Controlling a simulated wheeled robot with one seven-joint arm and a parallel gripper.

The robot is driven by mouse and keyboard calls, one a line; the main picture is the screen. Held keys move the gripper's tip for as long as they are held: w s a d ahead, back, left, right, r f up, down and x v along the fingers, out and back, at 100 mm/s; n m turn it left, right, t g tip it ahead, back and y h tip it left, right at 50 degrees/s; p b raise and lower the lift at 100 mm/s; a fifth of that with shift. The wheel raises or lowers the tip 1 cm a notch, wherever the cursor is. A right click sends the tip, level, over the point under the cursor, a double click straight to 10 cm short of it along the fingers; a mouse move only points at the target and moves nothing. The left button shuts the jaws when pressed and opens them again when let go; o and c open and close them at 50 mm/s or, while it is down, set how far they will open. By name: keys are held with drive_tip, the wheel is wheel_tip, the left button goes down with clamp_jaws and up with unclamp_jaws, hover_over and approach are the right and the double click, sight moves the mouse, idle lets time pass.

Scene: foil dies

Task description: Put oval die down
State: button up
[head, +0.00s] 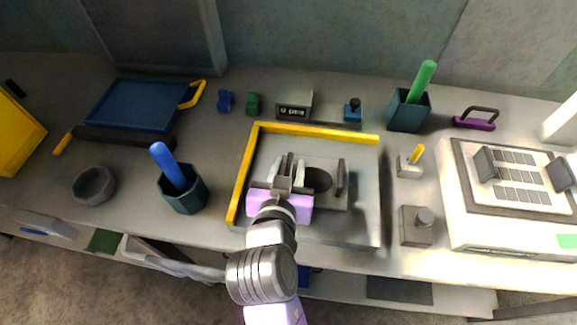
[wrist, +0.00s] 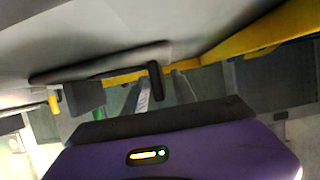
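The oval die (head: 329,198) is a grey block with a dark oval opening and an upright tab at its right side. It is over the grey plate (head: 362,222) inside the yellow L-shaped guide (head: 310,131). My gripper (head: 291,172) comes from the front over the die's left part, its fingers close together at an upright tab there. In the wrist view the fingers (wrist: 164,90) stand either side of a dark upright bar. I cannot tell whether the die touches the plate. The purple hand hides the die's front left.
A teal cup with a blue rod (head: 183,193) stands left of the plate. Small grey blocks (head: 416,226) stand to its right, before a white machine (head: 500,235). Small coloured pieces and a teal holder (head: 408,112) line the back. The plate's front right is clear.

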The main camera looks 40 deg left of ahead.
drive_tip(key=shift+r, duration=0.15)
drive_tip(key=v, duration=1.2)
drive_tip(key=shift+m+h, duration=0.3)
drive_tip(key=shift+m, duration=0.2)
drive_tip(key=d+f, duration=0.2)
drive_tip(key=d, duration=0.1)
drive_tip(key=d+f, duration=0.2)
drive_tip(key=d, duration=0.2)
drive_tip(key=d+f, duration=0.2)
drive_tip(key=d, duration=0.1)
drive_tip(key=shift+w+d+f, duration=0.15)
drive_tip(key=shift+d+f, duration=0.2)
drive_tip(key=s+d+r+m+t+h, duration=0.1)
drive_tip(key=s+d, duration=0.3)
drive_tip(key=d, duration=0.5)
drive_tip(key=s+d+m+t+h, duration=0.1)
drive_tip(key=s+d+m+h, duration=0.1)
drive_tip(key=s+d, duration=0.3)
drive_tip(key=s+d+r+m+t+h, duration=0.1)
drive_tip(key=s+d, duration=0.4)
drive_tip(key=d, duration=0.7)
drive_tip(key=shift+d+r+m+h, duration=0.35)
drive_tip(key=shift+m+h, duration=0.35)
drive_tip(key=shift+h, duration=0.5)
